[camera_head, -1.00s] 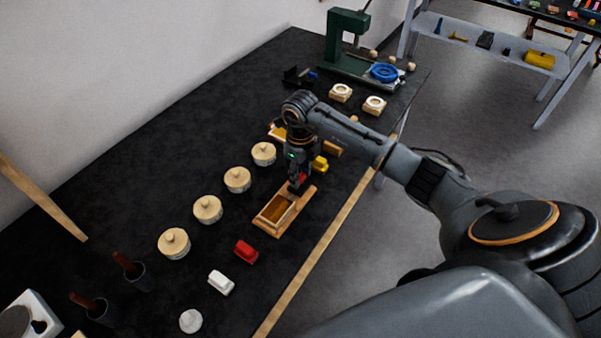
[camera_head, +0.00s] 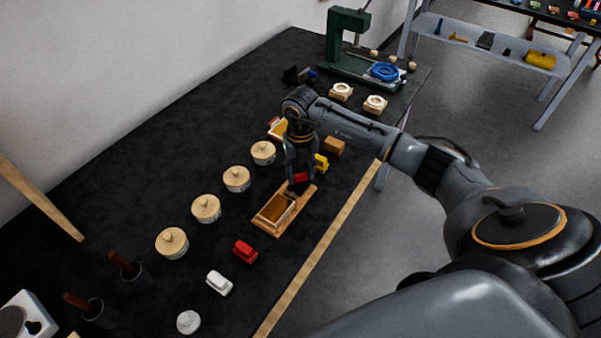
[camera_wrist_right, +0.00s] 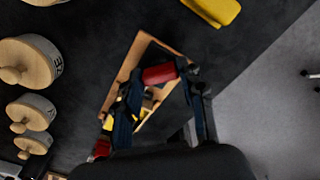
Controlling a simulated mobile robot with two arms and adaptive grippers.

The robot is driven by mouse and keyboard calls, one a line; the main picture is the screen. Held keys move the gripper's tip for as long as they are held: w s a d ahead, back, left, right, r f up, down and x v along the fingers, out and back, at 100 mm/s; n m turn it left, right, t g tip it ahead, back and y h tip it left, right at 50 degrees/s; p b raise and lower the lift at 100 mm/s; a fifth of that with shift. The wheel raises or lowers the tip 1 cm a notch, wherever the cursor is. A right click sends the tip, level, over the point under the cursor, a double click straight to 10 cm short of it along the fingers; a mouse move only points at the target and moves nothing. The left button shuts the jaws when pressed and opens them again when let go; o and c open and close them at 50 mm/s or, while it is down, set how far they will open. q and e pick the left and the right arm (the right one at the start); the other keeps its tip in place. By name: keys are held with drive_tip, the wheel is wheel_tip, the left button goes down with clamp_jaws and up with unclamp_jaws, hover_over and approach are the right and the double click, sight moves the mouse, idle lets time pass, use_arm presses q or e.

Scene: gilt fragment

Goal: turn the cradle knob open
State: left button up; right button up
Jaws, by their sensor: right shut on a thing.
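The cradle is an open wooden box on a wooden base (camera_head: 287,222), near the front edge of the table. The red knob (camera_head: 300,177) is at its far end. My right gripper (camera_head: 297,181) points down over that end and is shut on the knob. In the right wrist view the red knob (camera_wrist_right: 160,74) lies between the two dark fingers, with the wooden cradle (camera_wrist_right: 119,85) below. The fingers hide part of the cradle. My left gripper does not show in these frames.
A red block (camera_head: 245,251) and a white block (camera_head: 219,283) lie in front of the cradle. Several round lidded wooden pots (camera_head: 206,209) stand to its left. A yellow piece (camera_head: 321,162) and a wooden block (camera_head: 334,146) lie close behind the gripper.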

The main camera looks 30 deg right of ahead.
sight(300, 175)
drive_tip(key=m, duration=0.4)
drive_tip(key=shift+m, duration=2.8)
drive_tip(key=o, duration=1.2)
drive_tip(key=shift+c, duration=0.2)
drive_tip(key=shift+r, duration=0.15)
wheel_tip(300, 175, up, 12)
drive_tip(key=shift+f, duration=0.2)
